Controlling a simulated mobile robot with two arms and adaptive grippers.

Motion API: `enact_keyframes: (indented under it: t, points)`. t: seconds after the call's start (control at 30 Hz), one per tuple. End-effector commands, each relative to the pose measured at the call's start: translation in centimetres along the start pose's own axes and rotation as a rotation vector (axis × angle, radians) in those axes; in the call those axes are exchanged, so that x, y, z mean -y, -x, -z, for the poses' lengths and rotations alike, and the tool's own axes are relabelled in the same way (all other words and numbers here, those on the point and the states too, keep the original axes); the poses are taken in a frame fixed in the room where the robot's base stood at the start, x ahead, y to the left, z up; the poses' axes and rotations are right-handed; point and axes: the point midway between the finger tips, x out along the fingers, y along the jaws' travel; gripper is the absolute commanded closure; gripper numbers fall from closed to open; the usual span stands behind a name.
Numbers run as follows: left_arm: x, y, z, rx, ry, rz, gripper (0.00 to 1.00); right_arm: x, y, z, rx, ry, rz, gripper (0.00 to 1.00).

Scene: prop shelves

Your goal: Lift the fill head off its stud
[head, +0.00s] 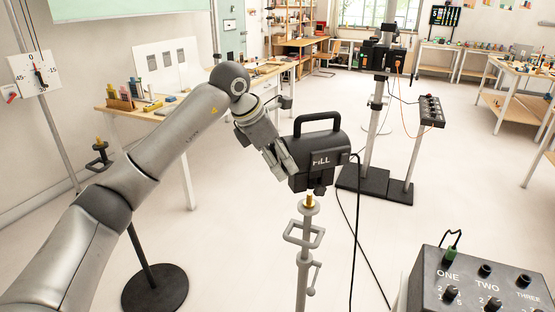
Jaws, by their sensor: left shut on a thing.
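The fill head (320,157) is a black lamp housing with a top handle and the word FILL on its side. The stud (309,201) is a brass-coloured pin on top of a grey stand (304,255). The head is over the stud, and its dark socket shows just above the pin; the brass is in plain view. My left gripper (286,168) comes in from the left and is shut on the fill head at its left side. The fingertips are partly hidden against the housing. My right gripper is not in view.
A black cable (354,230) hangs from the head to the floor. A control box (480,285) marked ONE, TWO, THREE stands at the lower right. Another stand with a round black base (155,290) is at the left. Behind is a tall stand on a black base (375,184).

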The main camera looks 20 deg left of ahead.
Motion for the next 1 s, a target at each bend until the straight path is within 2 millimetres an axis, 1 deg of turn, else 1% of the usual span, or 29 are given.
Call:
enact_keyframes:
  t: [0.03, 0.47, 1.0]
  points:
    - [-0.1, 0.4, -0.4, 0.014, 0.0, -0.005, 0.51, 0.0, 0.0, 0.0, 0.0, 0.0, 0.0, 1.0]
    - [-0.2, 0.5, -0.4, 0.014, -0.001, -0.006, 0.51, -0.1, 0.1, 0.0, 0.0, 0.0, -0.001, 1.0]
    - [-0.6, 2.4, -1.4, 0.019, -0.001, -0.009, 0.51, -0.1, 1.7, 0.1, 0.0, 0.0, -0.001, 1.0]
